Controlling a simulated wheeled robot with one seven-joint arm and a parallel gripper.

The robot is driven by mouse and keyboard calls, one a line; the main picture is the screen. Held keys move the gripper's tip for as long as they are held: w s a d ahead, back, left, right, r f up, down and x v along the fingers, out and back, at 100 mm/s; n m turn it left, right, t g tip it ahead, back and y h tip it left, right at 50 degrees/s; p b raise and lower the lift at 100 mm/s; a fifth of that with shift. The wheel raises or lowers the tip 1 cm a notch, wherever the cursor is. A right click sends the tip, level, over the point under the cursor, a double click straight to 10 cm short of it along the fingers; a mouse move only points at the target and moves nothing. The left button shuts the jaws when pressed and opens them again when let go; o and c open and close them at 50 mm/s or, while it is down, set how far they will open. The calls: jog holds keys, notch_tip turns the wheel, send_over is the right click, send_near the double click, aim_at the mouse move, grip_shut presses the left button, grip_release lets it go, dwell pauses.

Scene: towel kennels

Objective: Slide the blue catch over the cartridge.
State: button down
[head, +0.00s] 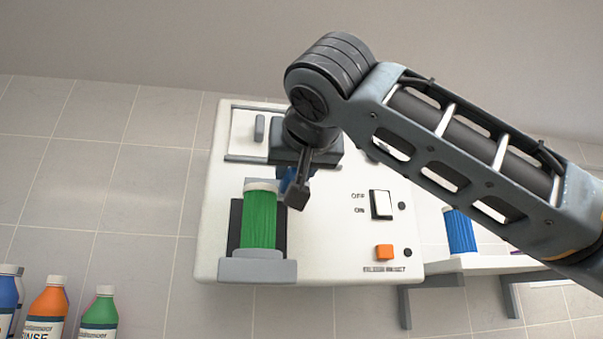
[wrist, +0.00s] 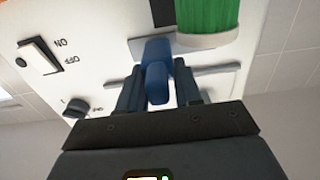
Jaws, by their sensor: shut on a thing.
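The green cartridge (head: 258,218) with a white cap stands upright in the grey holder (head: 257,270) on the front of the white wall unit. Its capped end also shows in the wrist view (wrist: 207,22). The blue catch (wrist: 155,72) sits at a slot in the unit beside the capped end, and does not lie across the cartridge in the wrist view. My gripper (wrist: 158,88) is shut on the blue catch, one finger on each side. In the head view my gripper (head: 294,185) hides most of the catch.
The white unit (head: 330,250) carries an OFF/ON rocker switch (head: 381,204) and an orange button (head: 384,251). A shelf (head: 480,263) with a blue cartridge (head: 459,230) is at right. Several bottles (head: 47,308) stand at lower left.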

aim_at(261, 183)
jog(key=shift+s+a+r+b, duration=0.1)
jog(key=shift+s+a+b, duration=0.2)
jog(key=shift+a, duration=0.5)
jog(key=shift+s+a+r+b, duration=0.15)
jog(key=shift+a+b, duration=0.25)
jog(key=shift+a, duration=0.35)
jog(key=shift+s+a+r+b, duration=0.1)
jog(key=shift+s+a+b, duration=0.2)
jog(key=shift+a, duration=0.5)
jog(key=shift+f, duration=0.1)
jog(key=c, duration=1.1)
grip_release()
jog(key=shift+a, duration=0.1)
jog(key=shift+o, duration=0.3)
jog(key=shift+f, duration=0.1)
jog(key=shift+w+f, duration=0.1)
jog(key=b+v, duration=0.2)
jog(key=v, duration=0.5)
jog(key=shift+s+b, duration=0.4)
